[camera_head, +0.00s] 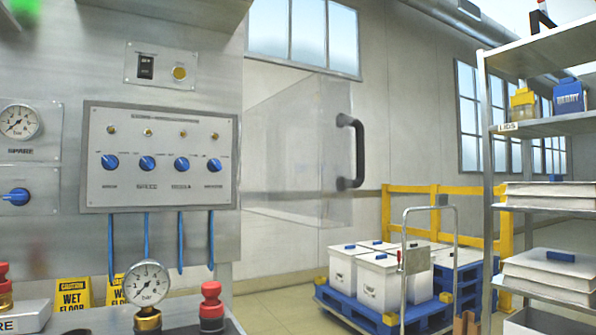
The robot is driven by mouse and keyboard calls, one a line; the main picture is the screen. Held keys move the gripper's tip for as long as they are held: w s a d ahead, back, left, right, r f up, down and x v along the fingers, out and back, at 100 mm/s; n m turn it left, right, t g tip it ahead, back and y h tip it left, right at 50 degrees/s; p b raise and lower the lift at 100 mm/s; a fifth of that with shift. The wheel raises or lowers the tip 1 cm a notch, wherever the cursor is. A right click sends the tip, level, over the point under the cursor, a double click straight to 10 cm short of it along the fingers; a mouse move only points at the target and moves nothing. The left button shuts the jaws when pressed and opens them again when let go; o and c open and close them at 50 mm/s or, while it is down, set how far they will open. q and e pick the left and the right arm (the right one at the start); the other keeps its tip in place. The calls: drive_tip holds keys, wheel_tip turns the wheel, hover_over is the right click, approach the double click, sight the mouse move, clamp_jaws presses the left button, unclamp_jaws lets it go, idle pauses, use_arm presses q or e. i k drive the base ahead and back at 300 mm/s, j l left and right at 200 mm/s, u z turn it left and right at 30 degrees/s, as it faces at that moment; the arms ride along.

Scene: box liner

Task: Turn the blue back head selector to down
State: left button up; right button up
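A grey control panel (160,190) on the machine's front carries a row of several blue selector knobs. From left to right I see the first blue selector (110,162), the second (147,163), the third (182,164) and the rightmost one (214,165). Small labels lie under them, too blurred to tell which is the back head selector. The pointing direction of each knob is too small to read surely. A small brass-coloured lamp or button sits above each knob. Neither of my grippers can be made out in this view.
Another blue selector (15,197) sits at the far left below a gauge (19,121). A pressure gauge (147,283) and a red-topped fitting (211,303) stand in front, below the panel. A clear guard (300,150) with a black handle (350,152) stands right of it. Shelving (545,126) is at right.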

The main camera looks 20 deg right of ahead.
sight(214, 165)
drive_tip(key=l+u, duration=0.25)
drive_tip(key=l, duration=0.55)
drive_tip(key=l+u, duration=0.25)
drive_tip(key=l, duration=0.6)
drive_tip(key=l+u, duration=0.25)
drive_tip(key=l, duration=0.55)
